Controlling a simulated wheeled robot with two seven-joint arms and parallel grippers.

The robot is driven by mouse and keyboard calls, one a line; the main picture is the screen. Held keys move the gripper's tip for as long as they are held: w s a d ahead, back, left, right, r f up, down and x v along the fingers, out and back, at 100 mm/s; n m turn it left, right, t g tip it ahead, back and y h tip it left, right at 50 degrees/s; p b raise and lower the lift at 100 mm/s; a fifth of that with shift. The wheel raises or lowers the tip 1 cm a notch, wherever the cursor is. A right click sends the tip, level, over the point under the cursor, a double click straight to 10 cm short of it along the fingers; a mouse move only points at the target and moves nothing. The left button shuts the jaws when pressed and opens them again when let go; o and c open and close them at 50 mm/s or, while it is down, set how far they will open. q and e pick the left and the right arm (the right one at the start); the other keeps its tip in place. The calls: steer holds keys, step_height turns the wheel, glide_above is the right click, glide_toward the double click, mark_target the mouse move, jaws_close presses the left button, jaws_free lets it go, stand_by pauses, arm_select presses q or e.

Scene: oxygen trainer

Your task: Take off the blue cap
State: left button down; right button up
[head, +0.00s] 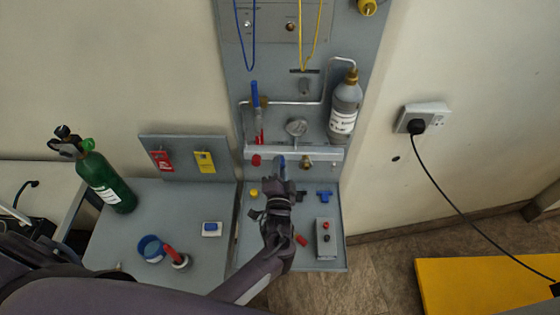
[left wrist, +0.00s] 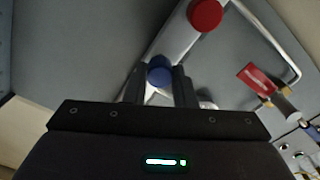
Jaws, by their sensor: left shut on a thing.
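The blue cap (left wrist: 160,72) sits on the pale rail of the grey panel, between the two fingers of my left gripper (left wrist: 158,88), which is shut on it. In the head view the cap (head: 281,160) shows only in part above the same gripper (head: 281,175), whose arm reaches up from below. A red cap (head: 256,160) is on the rail to its left and also shows at the top of the left wrist view (left wrist: 205,14). A bare brass fitting (head: 306,162) is to the right. My right gripper is not in view.
A round gauge (head: 296,127) and a grey cylinder (head: 345,108) are above the rail. The shelf below holds a yellow cap (head: 253,192), a blue T-shaped piece (head: 325,196) and a grey switch box (head: 325,238). A green cylinder (head: 106,182) stands at left.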

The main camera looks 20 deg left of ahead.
arm_select(q)
steer(key=shift+n+b, duration=0.45)
steer(key=shift+n, duration=1.25)
steer(key=shift+f, duration=0.1)
steer(key=shift+n, duration=0.6)
steer(key=c, duration=1.2)
jaws_free()
steer(key=shift+s, duration=0.1)
steer(key=s+m+p, duration=0.2)
steer(key=m, duration=0.1)
steer(key=shift+s+d+m, duration=0.1)
steer(key=shift+d+m, duration=0.2)
